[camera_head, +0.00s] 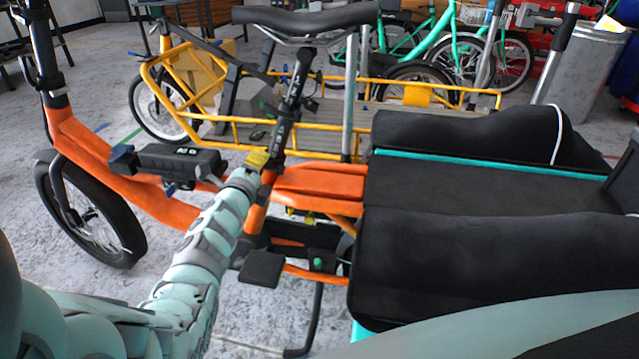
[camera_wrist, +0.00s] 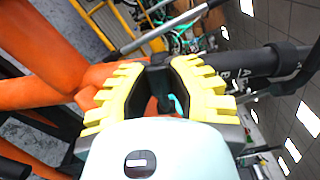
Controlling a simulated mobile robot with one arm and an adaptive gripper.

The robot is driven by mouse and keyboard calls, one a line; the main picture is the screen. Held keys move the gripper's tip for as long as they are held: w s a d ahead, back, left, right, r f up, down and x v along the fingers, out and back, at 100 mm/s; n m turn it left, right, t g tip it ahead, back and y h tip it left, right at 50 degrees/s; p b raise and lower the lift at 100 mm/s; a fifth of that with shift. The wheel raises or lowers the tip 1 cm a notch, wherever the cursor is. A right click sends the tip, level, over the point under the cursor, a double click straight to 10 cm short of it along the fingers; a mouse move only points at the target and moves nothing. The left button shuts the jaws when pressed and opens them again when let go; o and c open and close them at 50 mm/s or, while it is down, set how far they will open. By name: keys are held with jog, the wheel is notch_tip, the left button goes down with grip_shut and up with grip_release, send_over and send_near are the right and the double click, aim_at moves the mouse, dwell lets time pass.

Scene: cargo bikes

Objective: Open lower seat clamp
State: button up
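The orange cargo bike's black seat post (camera_head: 285,110) rises from the orange frame (camera_head: 320,180) to the black saddle (camera_head: 305,18). My gripper (camera_head: 257,160), with yellow fingers, is at the base of the post, where the lower seat clamp sits. In the wrist view, my gripper (camera_wrist: 160,68) has its ribbed yellow fingers apart, on either side of a dark part that looks like the lower seat clamp (camera_wrist: 160,76). I see no clear contact. The fingers hide much of the clamp, and its lever cannot be made out. The post (camera_wrist: 235,66) runs off to the right.
A black battery-like box (camera_head: 180,160) is left of my gripper. The black cargo box (camera_head: 450,180) stands right of the post. A yellow-framed cargo bike (camera_head: 230,125) stands behind. Grey floor is free at the left.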

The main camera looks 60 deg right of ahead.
grip_shut()
